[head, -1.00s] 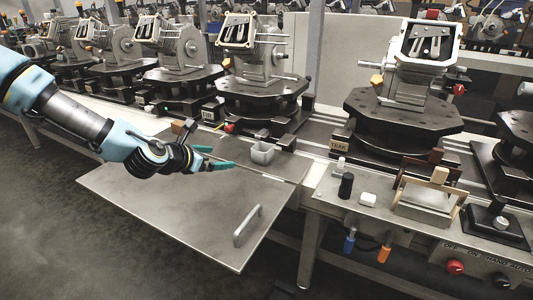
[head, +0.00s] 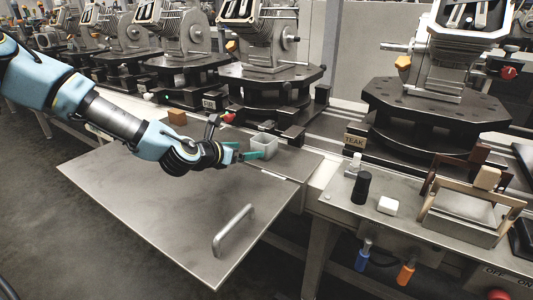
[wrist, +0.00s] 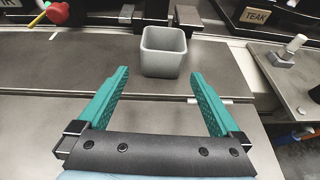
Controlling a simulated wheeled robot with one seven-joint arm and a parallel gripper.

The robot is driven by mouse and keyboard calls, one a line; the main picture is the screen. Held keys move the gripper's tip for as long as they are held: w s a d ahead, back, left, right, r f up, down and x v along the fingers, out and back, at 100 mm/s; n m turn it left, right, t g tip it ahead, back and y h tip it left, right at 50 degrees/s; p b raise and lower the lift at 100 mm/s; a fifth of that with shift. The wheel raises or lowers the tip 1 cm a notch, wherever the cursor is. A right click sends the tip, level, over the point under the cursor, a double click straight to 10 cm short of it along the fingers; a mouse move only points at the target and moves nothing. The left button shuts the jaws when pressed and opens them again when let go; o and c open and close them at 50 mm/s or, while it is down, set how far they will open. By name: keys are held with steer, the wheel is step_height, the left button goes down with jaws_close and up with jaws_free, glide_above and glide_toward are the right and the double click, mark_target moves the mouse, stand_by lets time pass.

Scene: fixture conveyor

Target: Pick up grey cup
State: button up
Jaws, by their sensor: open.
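The grey cup (head: 264,142) is a small square open-topped cup. It stands upright on the metal table by the conveyor edge. In the wrist view the grey cup (wrist: 164,52) is straight ahead, a little beyond the fingertips and between their lines. My gripper (head: 250,151) is open and empty, with two teal fingers pointing at the cup. In the wrist view my gripper (wrist: 158,76) has its fingers spread wider than the cup. No contact between fingers and cup shows.
A metal panel with a handle (head: 234,230) fills the front. A brown block (head: 177,117) and a red-tipped part (head: 228,117) lie left of the cup. Black fixtures (head: 270,88) stand behind.

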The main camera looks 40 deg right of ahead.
mark_target(264, 148)
steer(key=p+x, duration=0.1)
steer(key=x, duration=0.9)
steer(key=shift+s+d+f, duration=0.1)
steer(key=shift+s+d, duration=0.05)
steer(key=c, duration=1.1)
